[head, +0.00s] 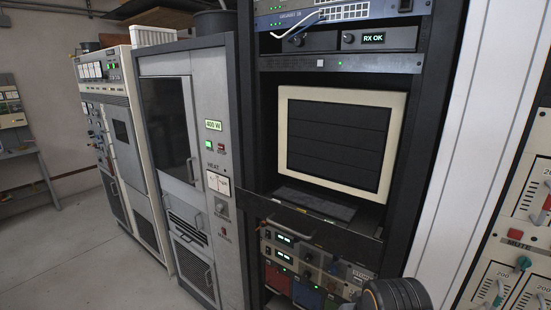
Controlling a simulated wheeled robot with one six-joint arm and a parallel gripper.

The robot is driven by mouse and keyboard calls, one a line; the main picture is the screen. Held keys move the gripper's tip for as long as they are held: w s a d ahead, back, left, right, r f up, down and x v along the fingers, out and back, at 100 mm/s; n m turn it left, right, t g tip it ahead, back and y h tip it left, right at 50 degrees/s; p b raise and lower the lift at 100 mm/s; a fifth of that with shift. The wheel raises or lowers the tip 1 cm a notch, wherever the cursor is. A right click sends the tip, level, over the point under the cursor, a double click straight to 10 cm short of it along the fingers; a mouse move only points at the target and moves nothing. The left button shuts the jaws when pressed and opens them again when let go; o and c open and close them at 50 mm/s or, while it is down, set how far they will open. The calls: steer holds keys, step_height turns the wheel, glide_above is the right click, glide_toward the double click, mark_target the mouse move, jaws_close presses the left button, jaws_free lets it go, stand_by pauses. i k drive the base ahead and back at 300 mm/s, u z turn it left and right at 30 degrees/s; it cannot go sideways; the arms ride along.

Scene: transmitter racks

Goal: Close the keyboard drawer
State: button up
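The keyboard drawer (322,233) is a dark tray with a long black front, set in the black rack below a cream-framed monitor (338,142). It appears pulled out, with the dark keyboard (315,203) showing behind its front edge. How far out it stands is hard to tell from this angle. My gripper is not clearly visible. A black ribbed, rounded shape at the bottom right may be part of my arm, and no fingertips show. Nothing is seen touching the drawer front.
Below the drawer are modules with green displays (285,238) and handles. A grey cabinet (189,160) stands left of the rack, with a cream cabinet (122,150) beyond it. A white panel (470,150) and a control panel (517,240) stand at right. The floor (80,250) at left is clear.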

mark_target(357, 219)
steer(key=z, duration=0.7)
steer(key=i, duration=0.35)
steer(key=u, duration=3.1)
